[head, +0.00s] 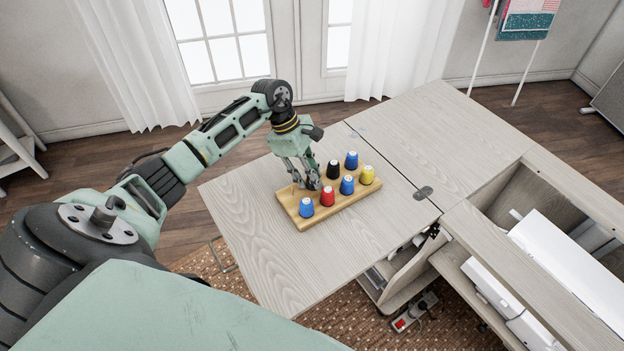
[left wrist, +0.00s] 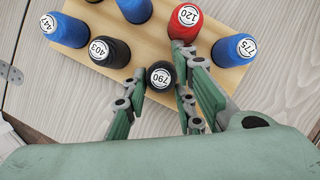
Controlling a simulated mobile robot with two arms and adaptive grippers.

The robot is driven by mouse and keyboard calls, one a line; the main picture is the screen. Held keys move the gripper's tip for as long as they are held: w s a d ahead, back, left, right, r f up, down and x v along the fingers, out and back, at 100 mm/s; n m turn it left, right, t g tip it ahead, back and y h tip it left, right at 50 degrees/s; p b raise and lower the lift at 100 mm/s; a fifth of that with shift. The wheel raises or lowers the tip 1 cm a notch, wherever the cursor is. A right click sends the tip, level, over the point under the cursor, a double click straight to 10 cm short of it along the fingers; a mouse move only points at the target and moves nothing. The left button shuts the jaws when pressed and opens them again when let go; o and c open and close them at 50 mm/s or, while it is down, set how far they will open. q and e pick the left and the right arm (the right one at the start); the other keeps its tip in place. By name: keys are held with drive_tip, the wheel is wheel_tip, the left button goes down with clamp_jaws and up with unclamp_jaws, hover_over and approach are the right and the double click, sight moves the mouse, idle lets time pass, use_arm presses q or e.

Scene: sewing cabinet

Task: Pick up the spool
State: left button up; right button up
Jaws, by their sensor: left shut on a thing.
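My left gripper (head: 308,178) is over the back row of a wooden spool rack (head: 287,198). In the left wrist view its two fingers are shut on a black spool (left wrist: 160,78) with a white cap marked 790. In the head view the fingers mostly hide that spool, and I cannot tell whether its base still touches the rack. Close by stand a red spool (head: 327,196) marked 120, another black spool (head: 333,169) marked 403 and a blue spool (head: 306,208) marked 775. My right gripper is not in view.
A yellow spool (head: 367,175) and more blue spools (head: 347,185) stand at the rack's right side. The rack is on a pale wooden tabletop (head: 260,245) with bare room around it. An open cabinet section (head: 530,225) lies to the right.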

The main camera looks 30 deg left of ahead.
use_arm(q)
drive_tip(key=shift+f, duration=0.15)
drive_tip(key=shift+w+a+r, duration=0.1)
drive_tip(key=shift+w+r, duration=0.05)
drive_tip(key=shift+r, duration=0.35)
wheel_tip(320, 180, up, 3)
drive_tip(key=shift+w+f+b, duration=0.1)
drive_tip(key=shift+f+b, duration=0.1)
drive_tip(key=shift+b, duration=0.5)
drive_tip(key=s+d+r, duration=0.1)
drive_tip(key=d+r, duration=0.1)
drive_tip(key=d, duration=0.1)
drive_tip(key=s+d+r+b, duration=0.1)
drive_tip(key=d+r, duration=0.2)
drive_tip(key=d, duration=0.1)
drive_tip(key=s+d+r+b, duration=0.1)
drive_tip(key=d+r, duration=0.1)
drive_tip(key=d, duration=0.2)
drive_tip(key=shift+s+d+r, duration=0.15)
drive_tip(key=shift+s+r, duration=0.05)
drive_tip(key=shift+s, duration=0.05)
